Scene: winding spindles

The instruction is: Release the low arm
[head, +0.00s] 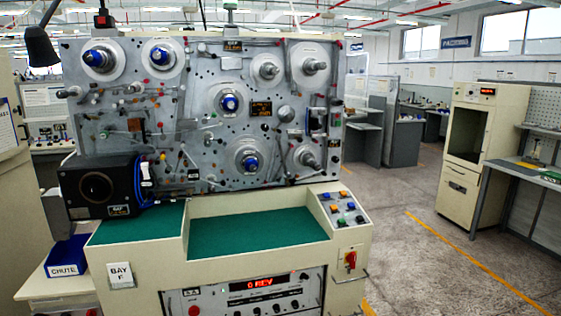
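The grey winding panel (205,100) stands upright ahead and carries several spindles and thin levers. A blue-centred spindle (249,160) sits low in the middle, and a plain metal spindle (307,157) sits low at the right. A thin arm (200,172) slants across the panel left of the low blue-centred spindle. Another dark arm (122,133) lies at the left, above the black box. I cannot tell which of these is the low arm, or whether it is latched. My gripper is not in view.
A black box with a round opening (97,188) juts out at the lower left. A green-topped ledge (262,229) lies below the panel, with a button box (342,208) at its right. A blue chute bin (68,256) stands left. The floor (420,260) at right is clear.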

